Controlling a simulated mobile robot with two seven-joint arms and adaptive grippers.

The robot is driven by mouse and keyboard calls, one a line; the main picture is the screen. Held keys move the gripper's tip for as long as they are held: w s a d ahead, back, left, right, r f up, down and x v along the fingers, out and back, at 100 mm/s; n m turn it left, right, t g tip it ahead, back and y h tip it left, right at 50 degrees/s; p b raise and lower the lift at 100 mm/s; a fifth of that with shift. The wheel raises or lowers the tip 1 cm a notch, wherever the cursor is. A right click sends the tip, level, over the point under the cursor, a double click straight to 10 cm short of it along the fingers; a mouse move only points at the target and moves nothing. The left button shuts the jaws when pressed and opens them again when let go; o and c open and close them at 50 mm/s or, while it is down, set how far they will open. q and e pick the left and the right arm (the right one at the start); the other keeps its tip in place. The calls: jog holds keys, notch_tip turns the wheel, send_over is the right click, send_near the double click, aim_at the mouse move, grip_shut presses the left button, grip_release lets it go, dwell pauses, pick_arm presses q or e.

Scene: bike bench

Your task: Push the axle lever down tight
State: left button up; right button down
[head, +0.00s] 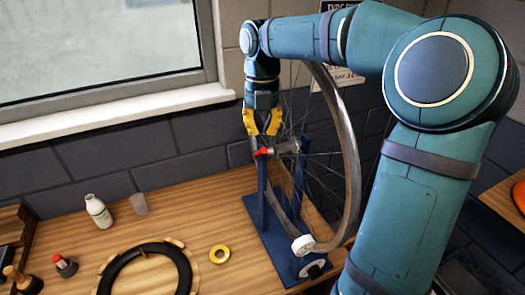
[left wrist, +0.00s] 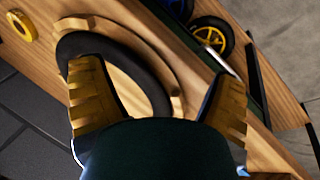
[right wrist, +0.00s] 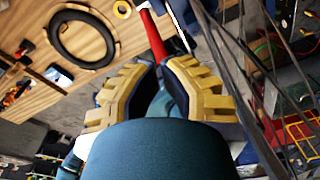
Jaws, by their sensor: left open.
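The axle lever (head: 262,152) is red and sits at the wheel's hub, at the top of the blue truing stand (head: 262,215). In the right wrist view the lever (right wrist: 153,38) runs up from just beyond my fingertips. My right gripper (head: 262,134) points down right above the lever, its yellow fingertips close together. The right wrist view shows these fingers (right wrist: 162,66) nearly meeting; I cannot tell whether they touch the lever. The spoked wheel (head: 347,150) stands upright in the stand. My left gripper (left wrist: 158,75) is open and empty, above the bench.
The wooden bench (head: 180,225) carries a black tyre (head: 118,267), a yellow tape roll (head: 219,254), a white bottle (head: 98,211) and a grey cup (head: 139,204). A window (head: 100,45) is behind. My right arm reaches over the wheel. Bench between cup and stand is clear.

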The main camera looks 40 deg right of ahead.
notch_tip(320, 180, down, 3)
jog(key=shift+f+b, duration=0.15)
jog(key=shift+b, duration=0.5)
jog(key=shift+s+a+f, duration=0.1)
jog(key=shift+s+f, duration=0.05)
jog(key=shift+f, duration=0.15)
jog(key=shift+f+b, duration=1.5)
jog(key=shift+f, duration=0.8)
jog(key=shift+r, duration=0.15)
jog(key=w+d+r+p, duration=0.1)
jog(key=w+p, duration=0.1)
jog(key=p, duration=0.1)
notch_tip(320, 180, up, 8)
send_over(262, 157)
jog(key=shift+w+d, duration=0.15)
jog(key=shift+w, duration=0.3)
